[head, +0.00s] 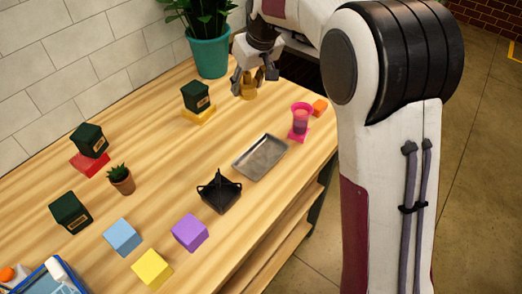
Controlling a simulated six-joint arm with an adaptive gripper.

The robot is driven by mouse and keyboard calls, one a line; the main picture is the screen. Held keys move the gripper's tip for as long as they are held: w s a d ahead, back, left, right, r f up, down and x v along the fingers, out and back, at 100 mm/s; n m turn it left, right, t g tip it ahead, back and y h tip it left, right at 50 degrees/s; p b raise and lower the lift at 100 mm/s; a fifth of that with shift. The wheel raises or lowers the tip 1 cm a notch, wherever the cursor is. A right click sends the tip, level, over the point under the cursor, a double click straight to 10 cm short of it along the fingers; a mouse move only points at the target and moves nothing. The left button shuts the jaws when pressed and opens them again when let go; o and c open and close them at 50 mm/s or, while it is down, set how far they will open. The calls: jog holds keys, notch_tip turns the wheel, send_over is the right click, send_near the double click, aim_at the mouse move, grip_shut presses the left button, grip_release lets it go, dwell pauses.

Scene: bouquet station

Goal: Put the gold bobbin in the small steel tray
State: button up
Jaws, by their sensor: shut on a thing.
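The gold bobbin (249,90) is between the fingers of my gripper (247,80) in the head view, at the back right of the table. My gripper is shut on it. Whether the bobbin touches the table or hangs just above it I cannot tell. The upper part of the bobbin is partly hidden by the fingers. The small steel tray (250,175) lies flat and empty near the table's front right edge, nearer to the camera than my gripper.
A dark green box (196,96) sits on a yellow block. A teal-potted plant (209,52) stands behind.

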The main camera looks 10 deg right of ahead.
jog(key=shift+m, duration=0.4)
jog(key=s, duration=0.7)
jog(key=shift+d+r, duration=0.15)
jog(key=shift+d, duration=0.05)
jog(key=s+d+f+m+h, duration=0.1)
jog(key=s+d+f+m, duration=0.1)
jog(key=s, duration=0.3)
jog(key=shift+f+m, duration=0.3)
jog(key=shift+f, duration=0.35)
jog(key=shift+w, duration=0.1)
send_over(260, 154)
jog(key=s, duration=0.2)
jog(key=shift+w+d+f, duration=0.1)
jog(key=shift+f, duration=1.45)
jog(key=shift+w+f, duration=0.1)
jog(key=shift+f, duration=1.45)
jog(key=shift+f, duration=0.1)
jog(key=shift+f, duration=1.8)
